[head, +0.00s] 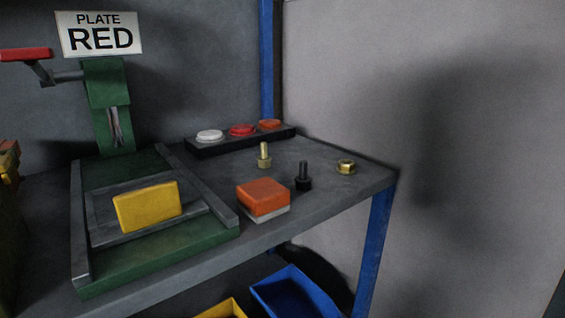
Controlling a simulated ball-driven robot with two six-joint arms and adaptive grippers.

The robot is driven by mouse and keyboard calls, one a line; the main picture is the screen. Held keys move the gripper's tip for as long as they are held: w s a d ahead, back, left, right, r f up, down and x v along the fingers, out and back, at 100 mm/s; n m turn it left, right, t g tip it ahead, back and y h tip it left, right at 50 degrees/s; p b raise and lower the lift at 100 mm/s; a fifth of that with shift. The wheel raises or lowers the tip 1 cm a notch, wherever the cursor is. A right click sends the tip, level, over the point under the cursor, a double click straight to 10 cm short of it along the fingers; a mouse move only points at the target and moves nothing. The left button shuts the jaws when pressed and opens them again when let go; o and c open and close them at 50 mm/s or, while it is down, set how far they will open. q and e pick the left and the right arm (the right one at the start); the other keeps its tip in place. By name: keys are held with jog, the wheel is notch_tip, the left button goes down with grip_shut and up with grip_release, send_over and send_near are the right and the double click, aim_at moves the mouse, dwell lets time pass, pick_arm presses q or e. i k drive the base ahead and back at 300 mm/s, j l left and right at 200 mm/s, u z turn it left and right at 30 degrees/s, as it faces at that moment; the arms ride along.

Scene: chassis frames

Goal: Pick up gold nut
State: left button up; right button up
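A gold nut (346,167) lies flat on the grey workbench (330,192), near the right corner of its top. A gold bolt (264,156) stands upright on its head to the left of the nut. A black bolt (303,177) stands upright between them, a little closer to the front edge. Neither of my grippers shows in the head view.
An orange-topped block (263,197) sits left of the black bolt. A button bar (215,147) runs along the back. A green press (107,101) with a yellow block (147,206) fills the left. Blue (296,291) and yellow (223,309) bins sit below.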

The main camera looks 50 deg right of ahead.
aim_at(344, 166)
jog(key=z, duration=1.9)
